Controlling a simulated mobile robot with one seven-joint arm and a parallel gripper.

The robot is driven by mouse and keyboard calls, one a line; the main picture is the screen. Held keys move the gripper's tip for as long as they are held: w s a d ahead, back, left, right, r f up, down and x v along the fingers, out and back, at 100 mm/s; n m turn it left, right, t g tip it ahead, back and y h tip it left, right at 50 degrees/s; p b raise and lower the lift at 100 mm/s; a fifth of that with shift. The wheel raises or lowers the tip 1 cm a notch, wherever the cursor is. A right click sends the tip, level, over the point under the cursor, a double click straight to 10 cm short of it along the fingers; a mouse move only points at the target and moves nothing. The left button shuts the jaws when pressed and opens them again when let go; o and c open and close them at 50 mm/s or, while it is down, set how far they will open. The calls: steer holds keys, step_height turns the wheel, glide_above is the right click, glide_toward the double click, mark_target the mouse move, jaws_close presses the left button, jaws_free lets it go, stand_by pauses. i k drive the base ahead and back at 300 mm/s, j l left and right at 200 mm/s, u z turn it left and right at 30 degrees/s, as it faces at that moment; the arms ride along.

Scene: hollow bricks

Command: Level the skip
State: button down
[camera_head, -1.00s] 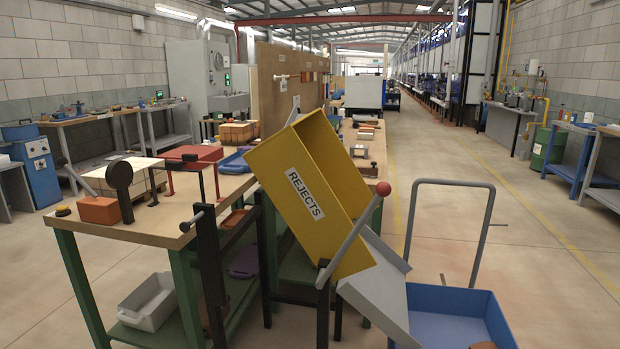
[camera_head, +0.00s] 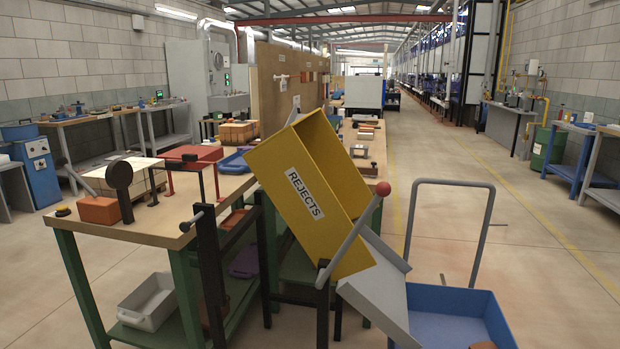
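The skip (camera_head: 318,215) is a yellow open box labelled REJECTS. It is tilted, with its lower end toward a grey chute (camera_head: 375,293) at the lower right. A grey lever (camera_head: 350,236) with a red ball knob (camera_head: 383,188) slants up beside the skip's right side. The skip is carried on dark posts beside the bench. The part of its inside that shows looks empty; the rest is hidden. My gripper is not in view.
A blue tray trolley (camera_head: 455,312) with a grey hoop handle stands under the chute's lower end. A green-legged bench (camera_head: 150,222) at left holds a brick, a red box and fixtures. A light grey bin (camera_head: 150,300) sits on its lower shelf. The aisle floor at right is clear.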

mark_target(305, 169)
steer(key=i+l, duration=0.35)
steer(key=l, duration=0.25)
steer(key=i+l+z, duration=0.15)
steer(key=i+l, duration=0.25)
steer(key=l, duration=0.2)
steer(key=i+l, duration=0.4)
steer(key=l, duration=0.2)
steer(key=i+l+z, duration=0.1)
steer(key=i+l, duration=0.3)
steer(key=l, duration=0.15)
steer(key=j, duration=1.25)
steer(key=i, duration=0.05)
